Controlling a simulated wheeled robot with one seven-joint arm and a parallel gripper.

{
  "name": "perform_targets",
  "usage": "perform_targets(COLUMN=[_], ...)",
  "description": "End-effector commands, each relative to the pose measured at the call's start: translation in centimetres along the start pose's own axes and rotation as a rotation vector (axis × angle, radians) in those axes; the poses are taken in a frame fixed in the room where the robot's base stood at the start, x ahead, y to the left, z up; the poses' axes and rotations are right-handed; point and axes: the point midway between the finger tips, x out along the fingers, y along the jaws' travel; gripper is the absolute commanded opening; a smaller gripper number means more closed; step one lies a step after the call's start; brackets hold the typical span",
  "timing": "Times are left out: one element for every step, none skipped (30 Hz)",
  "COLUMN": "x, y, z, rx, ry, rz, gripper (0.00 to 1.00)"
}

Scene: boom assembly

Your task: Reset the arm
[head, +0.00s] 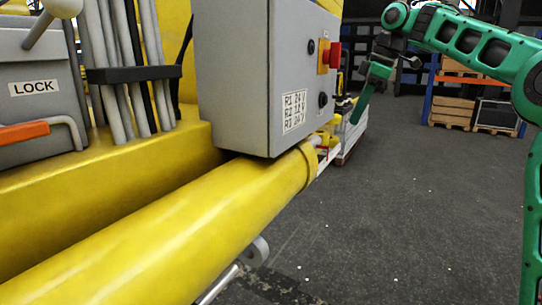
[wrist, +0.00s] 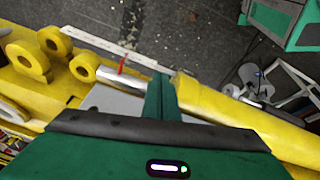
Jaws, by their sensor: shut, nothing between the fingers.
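My green arm (head: 470,42) reaches in from the right in the head view, bent at its elbow. My gripper (head: 358,114) hangs at its end, pointing down, just right of the grey control box (head: 240,70). In the wrist view my gripper (wrist: 160,88) is shut with nothing in it. In that view its fingers overlap the yellow boom cylinder (wrist: 215,105) and a grey surface; I cannot tell the gap between them. The yellow cylinder also runs across the lower left of the head view (head: 180,240).
The control box carries a red knob (head: 334,54) and a white label. A grey panel marked LOCK (head: 33,88) with an orange handle (head: 22,133) is at the left. Shelving with wooden crates (head: 452,110) stands behind. The dark floor (head: 410,200) on the right is mostly clear.

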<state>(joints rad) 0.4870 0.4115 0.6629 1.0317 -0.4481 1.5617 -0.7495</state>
Motion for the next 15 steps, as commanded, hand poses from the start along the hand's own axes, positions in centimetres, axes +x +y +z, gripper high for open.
perform_targets(x=[0.7,1.2,1.8,2.2,2.6,3.1,3.4,3.7,4.1,4.3,4.6,4.9,5.1,5.3,5.6], y=[-1.5,-2.3,-3.3,-4.0,-4.8,-5.8,-6.6,-7.4,-8.5,-9.4,-10.3,-11.5,-12.5,-13.5,-15.0], z=[0.5,0.9,1.6,2.2,2.9,3.9,4.8,5.6,6.9,7.8,8.9,10.3,11.4,12.5,14.0], rx=[0.068,0.112,0.174,0.221,0.269,0.333,0.383,0.433,0.501,0.551,0.602,0.672,0.722,0.775,0.843], ry=[-0.039,-0.057,-0.082,-0.1,-0.118,-0.139,-0.155,-0.169,-0.188,-0.201,-0.213,-0.226,-0.237,-0.245,-0.256], rz=[-0.004,-0.005,-0.005,-0.003,-0.001,0.005,0.01,0.017,0.025,0.033,0.04,0.053,0.06,0.07,0.082], gripper=[0.0,0.0,0.0,0.0,0.0,0.0,0.0,0.0,0.0,0.0,0.0,0.0,0.0,0.0,0.0])
